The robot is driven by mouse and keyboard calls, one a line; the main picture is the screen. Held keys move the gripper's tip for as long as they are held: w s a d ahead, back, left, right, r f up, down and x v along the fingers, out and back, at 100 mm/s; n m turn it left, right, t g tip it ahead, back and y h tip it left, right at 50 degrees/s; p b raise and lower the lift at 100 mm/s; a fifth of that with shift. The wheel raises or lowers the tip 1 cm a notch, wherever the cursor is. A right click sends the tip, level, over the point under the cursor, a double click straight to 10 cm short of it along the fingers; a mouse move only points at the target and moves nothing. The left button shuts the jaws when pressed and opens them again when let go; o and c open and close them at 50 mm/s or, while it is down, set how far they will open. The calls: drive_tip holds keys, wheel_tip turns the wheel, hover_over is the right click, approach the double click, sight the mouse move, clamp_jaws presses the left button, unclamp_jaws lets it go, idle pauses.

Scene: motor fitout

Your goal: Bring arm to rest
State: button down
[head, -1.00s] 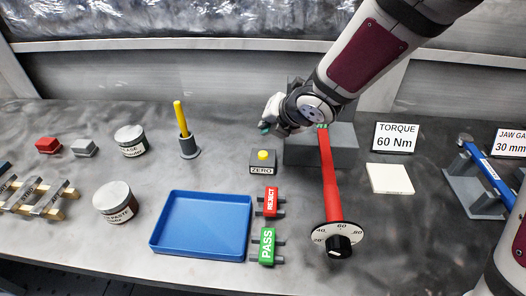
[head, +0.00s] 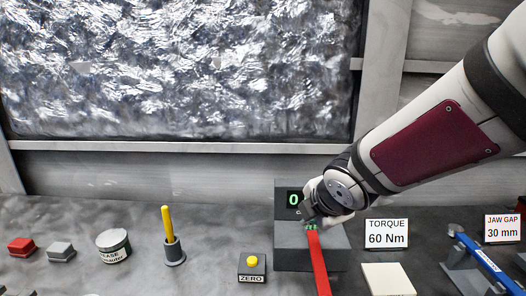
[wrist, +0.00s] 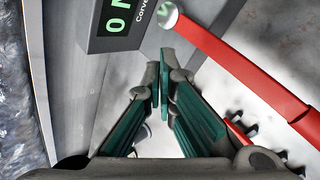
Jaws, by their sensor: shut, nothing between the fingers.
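My gripper (wrist: 162,85) shows in the wrist view with its green-padded fingers together and nothing between them. In the head view my gripper (head: 311,222) is in front of the grey tester box with its display (head: 294,199), near the top end of the red torque wrench (head: 318,262). In the wrist view the red wrench (wrist: 240,65) lies to the right of the fingers, apart from them. The tester display (wrist: 117,18) reads 0 at upper left; part of it is hidden by my gripper in the head view.
A yellow ZERO button (head: 252,261) stands left of the tester. A torque sign (head: 386,234) reading 60 Nm and a white pad (head: 388,279) are to the right. A yellow-handled tool (head: 167,222) stands in a holder, with a jar (head: 113,247) farther left.

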drive_tip(key=s+d+r+m+g+h, duration=0.15)
drive_tip(key=s+d+r+m, duration=0.25)
drive_tip(key=s+d+m, duration=0.55)
drive_tip(key=s+m+g, duration=0.2)
drive_tip(key=s+m, duration=1.1)
drive_tip(key=s, duration=0.2)
drive_tip(key=shift+s+a+r, duration=0.15)
drive_tip(key=shift+s+a, duration=0.05)
drive_tip(key=shift+s, duration=0.2)
